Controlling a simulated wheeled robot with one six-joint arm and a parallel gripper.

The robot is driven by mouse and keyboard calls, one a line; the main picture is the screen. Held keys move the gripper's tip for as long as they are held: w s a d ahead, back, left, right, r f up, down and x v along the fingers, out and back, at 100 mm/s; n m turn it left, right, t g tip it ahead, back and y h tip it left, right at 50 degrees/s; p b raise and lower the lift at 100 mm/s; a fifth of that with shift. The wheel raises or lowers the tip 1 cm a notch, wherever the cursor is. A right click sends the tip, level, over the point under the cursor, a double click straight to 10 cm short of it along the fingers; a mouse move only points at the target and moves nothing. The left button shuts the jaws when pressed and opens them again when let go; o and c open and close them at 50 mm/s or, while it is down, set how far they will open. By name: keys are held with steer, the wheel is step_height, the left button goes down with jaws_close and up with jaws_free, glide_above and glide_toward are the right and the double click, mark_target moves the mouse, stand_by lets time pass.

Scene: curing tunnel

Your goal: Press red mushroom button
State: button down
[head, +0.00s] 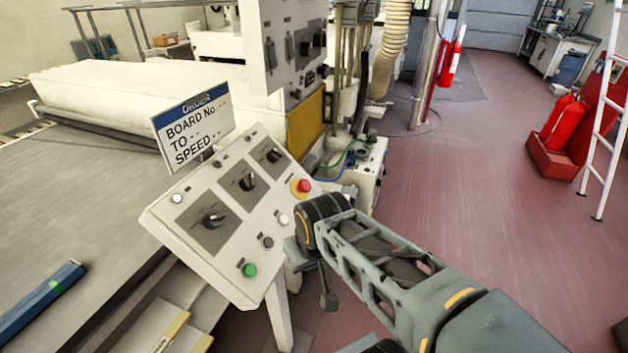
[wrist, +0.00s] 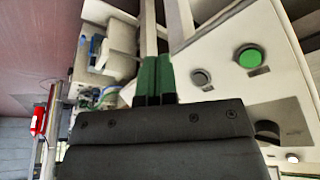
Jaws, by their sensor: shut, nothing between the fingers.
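The red mushroom button (head: 301,188) sits on a yellow base at the right edge of the sloped white control panel (head: 153,217) in the head view. It stands just up and left of the dark end of my arm, with no contact visible. In the wrist view I cannot see the red button. My gripper (wrist: 154,66) shows there with its two green fingers together and nothing between them. The fingers are beside the panel's edge, left of a grey button (wrist: 201,78) and the green button (wrist: 249,57). In the head view the fingers are not clearly visible.
The panel also has several black rotary knobs (head: 213,219) and small buttons. An order sign (head: 194,126) stands at its back edge. A conveyor (head: 60,190) lies left. A machine cabinet (head: 282,60) stands behind. Open red floor (head: 470,160) lies right.

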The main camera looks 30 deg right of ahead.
steer(key=w+d+r+m+y, duration=0.4)
steer(key=w+d+r+m, duration=0.2)
steer(key=w+d, duration=0.3)
steer(key=m+t+y+p, duration=0.1)
steer(key=m+t+y, duration=0.1)
steer(key=m+t, duration=0.15)
glide_toward(306, 185)
steer(key=v, duration=0.7)
steer(key=shift+w+f+g, duration=0.1)
steer(key=shift+w+g, duration=0.15)
steer(key=shift+w, duration=0.1)
steer(key=p+x, duration=0.1)
steer(key=x, duration=1.2)
steer(key=shift+w+a+f+p, duration=0.2)
steer(key=shift+w+f+p, duration=0.05)
steer(key=shift+f+p, duration=0.1)
